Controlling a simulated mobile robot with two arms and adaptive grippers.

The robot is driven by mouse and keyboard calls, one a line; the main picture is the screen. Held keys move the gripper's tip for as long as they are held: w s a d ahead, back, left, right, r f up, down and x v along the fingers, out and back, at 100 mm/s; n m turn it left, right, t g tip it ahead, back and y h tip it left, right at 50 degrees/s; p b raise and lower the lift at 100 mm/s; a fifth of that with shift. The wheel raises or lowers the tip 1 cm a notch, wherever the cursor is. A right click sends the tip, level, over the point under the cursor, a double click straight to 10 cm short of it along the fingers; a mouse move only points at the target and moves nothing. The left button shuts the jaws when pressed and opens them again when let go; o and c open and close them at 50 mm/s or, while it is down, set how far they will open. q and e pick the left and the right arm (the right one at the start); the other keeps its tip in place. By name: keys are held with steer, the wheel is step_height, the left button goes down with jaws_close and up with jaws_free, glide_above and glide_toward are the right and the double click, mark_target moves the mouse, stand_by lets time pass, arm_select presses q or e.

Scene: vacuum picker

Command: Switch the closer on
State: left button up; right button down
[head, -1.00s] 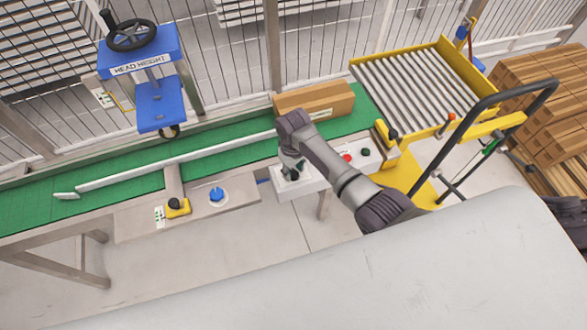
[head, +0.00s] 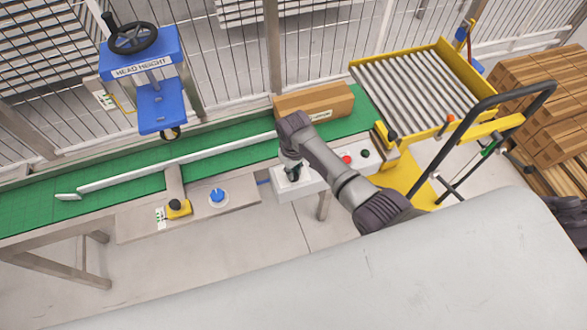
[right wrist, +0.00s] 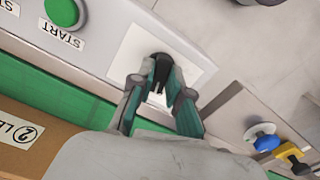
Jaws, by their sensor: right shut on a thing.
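A black rotary knob (right wrist: 161,68) stands on a white plate (right wrist: 128,48) on the grey control panel in the right wrist view. My right gripper (right wrist: 160,92) is shut on this knob, with one finger on each side of it. In the head view my right gripper (head: 291,171) reaches down over the white control box (head: 313,186) at the conveyor's front edge. The fingers and the arm partly hide the knob there, and I cannot read its setting. My left gripper is not in view.
A green START button (right wrist: 63,12) is beside the knob plate. A red button (head: 347,160) lies right of my arm. A cardboard box (head: 313,100) sits on the green conveyor (head: 230,162) behind my wrist. A blue knob (head: 217,196) and a yellow-based switch (head: 178,208) are left.

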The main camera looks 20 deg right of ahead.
steer(key=m+p, duration=0.2)
steer(key=m, duration=0.1)
steer(key=shift+r+m, duration=0.1)
steer(key=shift+m, duration=0.3)
steer(key=shift+m+p, duration=0.95)
steer(key=shift+m, duration=1.05)
steer(key=c, duration=1.1)
jaws_free()
step_height(320, 180, up, 12)
steer(key=shift+f, duration=0.1)
